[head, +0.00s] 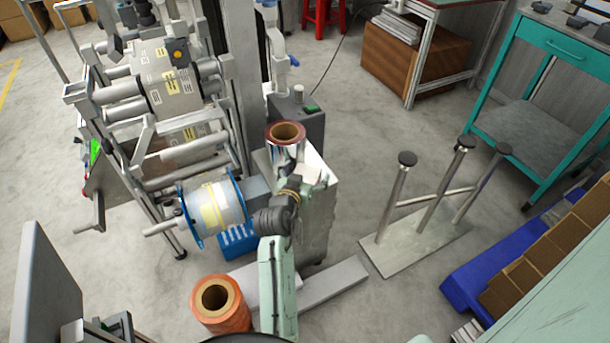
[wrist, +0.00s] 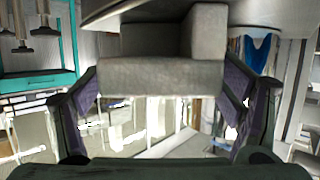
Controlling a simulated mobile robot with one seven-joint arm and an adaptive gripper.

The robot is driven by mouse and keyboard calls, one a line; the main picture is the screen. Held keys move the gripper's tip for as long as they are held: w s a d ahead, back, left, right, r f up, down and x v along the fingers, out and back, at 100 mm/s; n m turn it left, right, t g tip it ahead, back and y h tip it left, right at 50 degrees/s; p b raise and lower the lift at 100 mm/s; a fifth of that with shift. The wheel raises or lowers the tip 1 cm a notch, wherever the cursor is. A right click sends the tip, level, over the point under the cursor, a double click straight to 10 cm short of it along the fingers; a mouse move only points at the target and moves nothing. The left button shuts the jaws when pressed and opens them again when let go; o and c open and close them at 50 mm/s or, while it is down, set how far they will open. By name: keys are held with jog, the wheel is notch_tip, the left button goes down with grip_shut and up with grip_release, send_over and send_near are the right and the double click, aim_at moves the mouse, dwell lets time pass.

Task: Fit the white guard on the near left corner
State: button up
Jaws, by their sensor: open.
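My gripper (head: 291,192) is open beside the near side of the pale stand (head: 318,205), just below the silver reel (head: 284,150) in the head view. In the wrist view a pale grey block with raised walls (wrist: 160,76), apparently the white guard, lies between the spread fingers. It spans most of the gap between the purple-padded fingers; I cannot tell if they touch it. In the head view my gripper and wrist cover that spot, so I cannot make out the guard or the stand's near left corner. How the guard sits against the corner is unclear.
The machine's blue-flanged reel (head: 213,207) is close left of my gripper. An orange reel (head: 219,303) stands at the lower left, near my arm. A plate with several upright posts (head: 420,235) stands to the right, with open floor between. Blue crates (head: 490,262) are farther right.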

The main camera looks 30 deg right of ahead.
jog(key=c, duration=1.3)
